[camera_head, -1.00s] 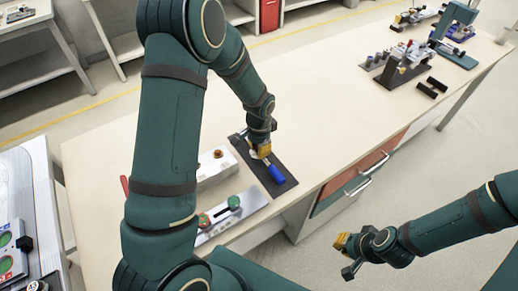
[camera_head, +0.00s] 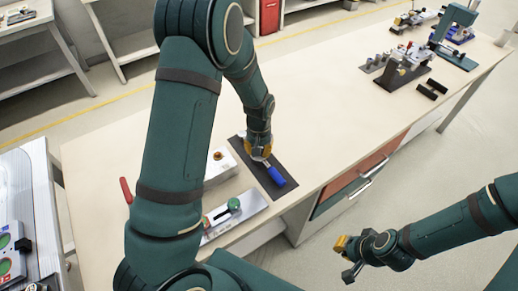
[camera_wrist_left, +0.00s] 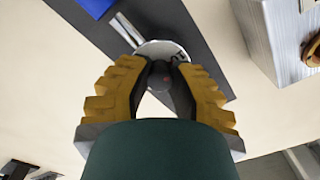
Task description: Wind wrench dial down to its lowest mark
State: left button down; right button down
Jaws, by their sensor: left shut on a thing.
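The wrench lies on a dark mat (camera_head: 287,161) on the table, its blue handle (camera_head: 276,176) toward the front edge. In the left wrist view, its silver shaft (camera_wrist_left: 127,30) runs to a round white dial (camera_wrist_left: 150,48) with dark marks; the setting cannot be read. My left gripper (camera_head: 259,154) points down at the dial end. In the left wrist view its yellow fingers (camera_wrist_left: 160,80) close around a dark knob at the dial's centre. My right gripper (camera_head: 345,258) hangs empty off the table's front, its fingers apart.
Left of the mat are a white block (camera_head: 219,167) with a brass knob and a metal plate (camera_head: 246,213) with a green knob. A red handle (camera_head: 126,190) shows beside my left arm. Fixtures (camera_head: 405,65) stand at the far right. The table middle is clear.

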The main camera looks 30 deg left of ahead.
pick_arm(q)
jog(key=shift+n, duration=0.3)
jog(key=c, duration=0.8)
grip_release()
notch_tip(320, 180, up, 12)
dwell(0.4)
